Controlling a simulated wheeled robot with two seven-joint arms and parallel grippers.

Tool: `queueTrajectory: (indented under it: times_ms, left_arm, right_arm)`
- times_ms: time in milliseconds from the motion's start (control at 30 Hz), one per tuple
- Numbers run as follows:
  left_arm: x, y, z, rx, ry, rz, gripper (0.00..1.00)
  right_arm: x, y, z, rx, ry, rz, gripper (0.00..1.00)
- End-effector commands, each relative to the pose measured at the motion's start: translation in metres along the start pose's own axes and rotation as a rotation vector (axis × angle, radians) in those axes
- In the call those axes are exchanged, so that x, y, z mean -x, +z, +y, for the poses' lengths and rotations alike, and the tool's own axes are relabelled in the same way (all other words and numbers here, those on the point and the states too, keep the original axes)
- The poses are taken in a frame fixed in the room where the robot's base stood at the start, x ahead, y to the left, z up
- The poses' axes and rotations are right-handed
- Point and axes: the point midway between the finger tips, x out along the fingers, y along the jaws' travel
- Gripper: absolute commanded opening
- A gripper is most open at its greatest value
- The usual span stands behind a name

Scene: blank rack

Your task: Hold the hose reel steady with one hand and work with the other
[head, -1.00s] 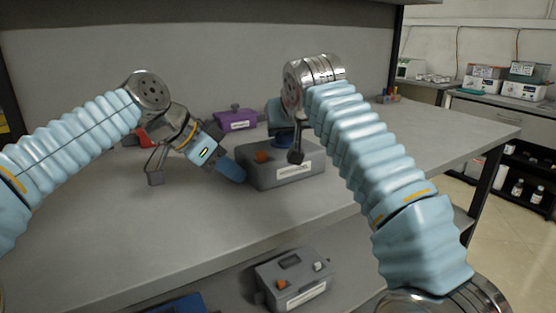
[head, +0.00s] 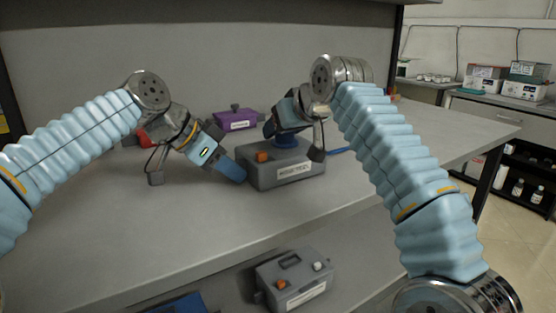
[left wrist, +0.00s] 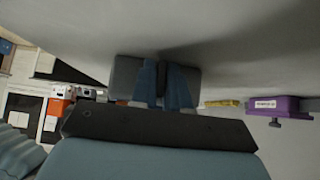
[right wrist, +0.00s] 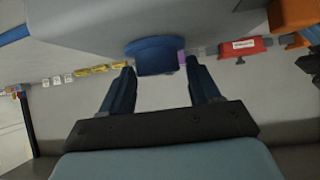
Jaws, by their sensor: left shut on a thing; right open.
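The hose reel seems to be the grey box (head: 288,176) on the bench, with an orange part, a white label and a blue knob (head: 286,142) on top. My left gripper (head: 238,174) is shut at the box's left side; in the left wrist view its blue fingers (left wrist: 164,88) close on a grey part (left wrist: 125,76), with the contact partly hidden. My right gripper (head: 273,129) is over the box top beside the blue knob. In the right wrist view its fingers (right wrist: 158,88) are spread, with the blue knob (right wrist: 155,52) ahead between them.
A purple box (head: 240,120) stands behind the grey box. A red thing (head: 143,137) is partly behind my left arm. A blue strip (head: 340,150) lies right of the box. Another grey box (head: 293,280) sits on the lower shelf. The bench front (head: 130,225) is clear.

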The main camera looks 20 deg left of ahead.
Motion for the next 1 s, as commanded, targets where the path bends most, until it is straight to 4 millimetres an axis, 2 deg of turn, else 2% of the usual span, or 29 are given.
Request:
queueTrajectory:
  times_ms: [100, 333, 367, 400, 700, 900, 933, 1000]
  left_arm:
    - [0.0000, 0.0003, -0.0003, 0.001, 0.000, -0.001, 0.00]
    - [0.0000, 0.0004, -0.0003, 0.001, -0.001, -0.001, 0.00]
    - [0.0000, 0.0004, -0.0003, 0.001, -0.001, -0.001, 0.00]
    - [0.0001, 0.0004, -0.0003, 0.001, -0.001, -0.001, 0.00]
    - [0.0000, 0.0004, -0.0003, 0.001, 0.000, -0.001, 0.00]
    - [0.0000, 0.0003, -0.0002, 0.000, 0.000, -0.001, 0.00]
    - [0.0000, 0.0003, -0.0002, 0.000, 0.000, -0.001, 0.00]
    - [0.0000, 0.0002, -0.0001, 0.000, 0.000, -0.001, 0.00]
  right_arm:
    - [0.0003, -0.0001, -0.0001, -0.001, 0.002, 0.000, 0.60]
    - [0.0003, -0.0001, 0.0000, -0.002, 0.003, 0.000, 0.25]
    - [0.0004, -0.0001, 0.0000, -0.002, 0.003, 0.000, 0.21]
    - [0.0004, -0.0001, -0.0001, -0.003, 0.005, 0.000, 0.20]
    - [0.0000, 0.0000, -0.0004, -0.143, 0.205, -0.001, 0.20]
    - [0.0003, 0.0000, 0.0004, -0.150, 0.209, 0.000, 0.20]
    - [0.0003, 0.0001, 0.0005, -0.150, 0.209, 0.000, 0.49]
    - [0.0003, 0.0001, 0.0004, -0.149, 0.208, 0.000, 0.60]
